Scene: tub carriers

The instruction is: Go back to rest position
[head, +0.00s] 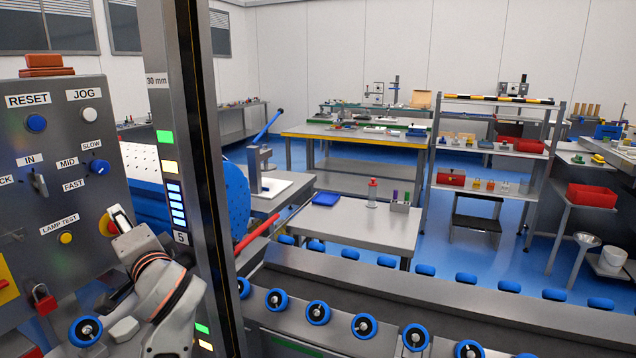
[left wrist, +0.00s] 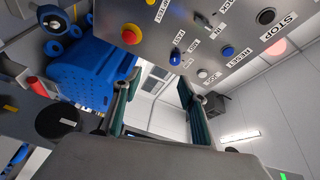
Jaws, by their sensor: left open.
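My left arm (head: 160,290) comes in at the lower left of the head view, in front of the grey control panel (head: 75,130). Its gripper is hard to make out there. In the left wrist view my left gripper (left wrist: 156,85) has its two fingers spread apart, with nothing held between them. The panel (left wrist: 185,18) shows beyond the fingers, upside down, with a red button (left wrist: 131,35), a blue selector knob (left wrist: 175,57) and a blue RESET button (left wrist: 228,51). My right gripper is in neither view.
A tall metal post (head: 190,150) with lit blocks stands right of the panel. A conveyor frame with blue rollers (head: 318,312) crosses the front. Behind it are a small table (head: 350,228), a shelf rack (head: 490,190) and workbenches; blue floor shows between them.

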